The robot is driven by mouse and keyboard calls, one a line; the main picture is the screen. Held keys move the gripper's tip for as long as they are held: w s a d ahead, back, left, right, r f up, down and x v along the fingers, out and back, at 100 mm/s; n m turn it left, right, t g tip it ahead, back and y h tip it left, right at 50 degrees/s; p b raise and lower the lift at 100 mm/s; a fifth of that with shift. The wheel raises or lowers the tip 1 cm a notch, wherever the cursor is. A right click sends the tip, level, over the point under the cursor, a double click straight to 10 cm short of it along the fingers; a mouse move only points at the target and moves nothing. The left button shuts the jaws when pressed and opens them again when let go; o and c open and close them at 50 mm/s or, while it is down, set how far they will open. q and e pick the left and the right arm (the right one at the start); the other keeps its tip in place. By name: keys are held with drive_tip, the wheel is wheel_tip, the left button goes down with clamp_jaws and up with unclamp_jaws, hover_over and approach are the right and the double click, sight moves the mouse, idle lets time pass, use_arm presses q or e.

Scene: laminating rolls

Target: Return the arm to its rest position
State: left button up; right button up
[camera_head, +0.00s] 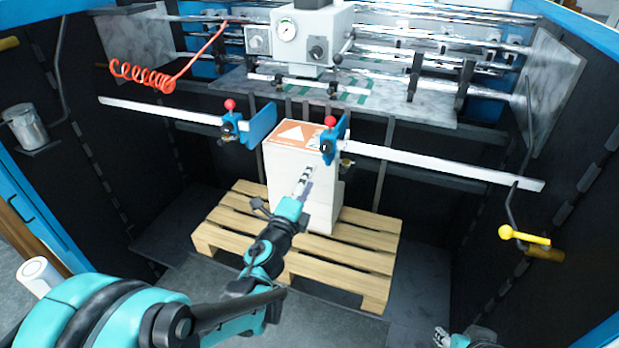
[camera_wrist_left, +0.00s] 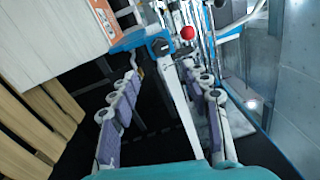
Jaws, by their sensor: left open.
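My left arm reaches in from the lower left in the head view. Its gripper (camera_head: 304,180) is in front of the white stack (camera_head: 314,207) with the orange label (camera_head: 291,134), below the right blue clamp (camera_head: 328,148). In the left wrist view the fingers of this gripper (camera_wrist_left: 165,100) are apart. The white rail (camera_wrist_left: 180,105) shows between them, and I see no grip on it. The red knob (camera_wrist_left: 187,33) and part of the stack (camera_wrist_left: 50,35) are beyond the fingers. My right gripper (camera_head: 443,338) shows only in part at the bottom edge; its jaws are unclear.
The stack stands on a wooden pallet (camera_head: 230,218). A left blue clamp (camera_head: 240,125) and a yellow-handled crank (camera_head: 524,236) flank it. A machine head with a gauge (camera_head: 287,31) is above. Dark side walls enclose the bay; grey floor is free in front.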

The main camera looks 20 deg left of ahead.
use_arm(q)
drive_tip(key=s+a+f+n+g+y, duration=0.2)
drive_tip(key=s+a+n+g+y, duration=0.45)
drive_tip(key=n, duration=0.65)
drive_tip(key=s+d+f+n+g+h, duration=0.2)
drive_tip(key=s+d+f+n+h, duration=0.1)
drive_tip(key=s, duration=0.6)
drive_tip(key=s+d+f+n+g+h, duration=0.3)
drive_tip(key=s+d+f+n, duration=0.1)
drive_tip(key=s+d+f, duration=0.2)
drive_tip(key=s+d, duration=0.1)
drive_tip(key=s, duration=0.1)
drive_tip(key=shift+s+f, duration=0.25)
drive_tip(key=shift+s, duration=0.1)
